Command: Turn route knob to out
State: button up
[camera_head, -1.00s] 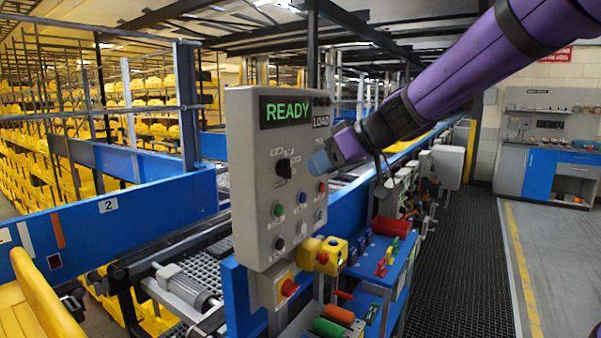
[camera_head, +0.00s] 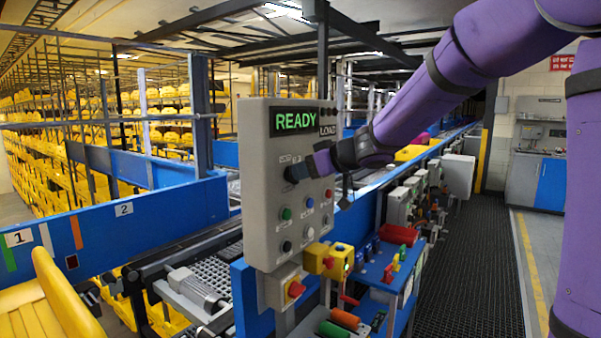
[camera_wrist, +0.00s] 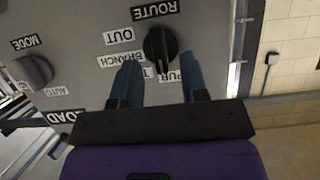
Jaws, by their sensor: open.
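The route knob (camera_wrist: 160,48) is a round black knob with a raised ridge, on a grey panel (camera_head: 265,225). In the wrist view the panel appears upside down, with the ROUTE label (camera_wrist: 155,11) above the knob and the OUT label (camera_wrist: 120,36) and BRANCH label (camera_wrist: 122,60) to its left. The ridge looks roughly vertical there; which label it points at I cannot tell. My gripper (camera_wrist: 160,78) is open, its two blue fingers on either side just below the knob, with a gap between.
The mode knob (camera_wrist: 35,70) sits beside the route knob on the panel. A green READY display (camera_head: 296,121) is above.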

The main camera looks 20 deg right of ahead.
jog(key=shift+x, duration=0.95)
grip_shut()
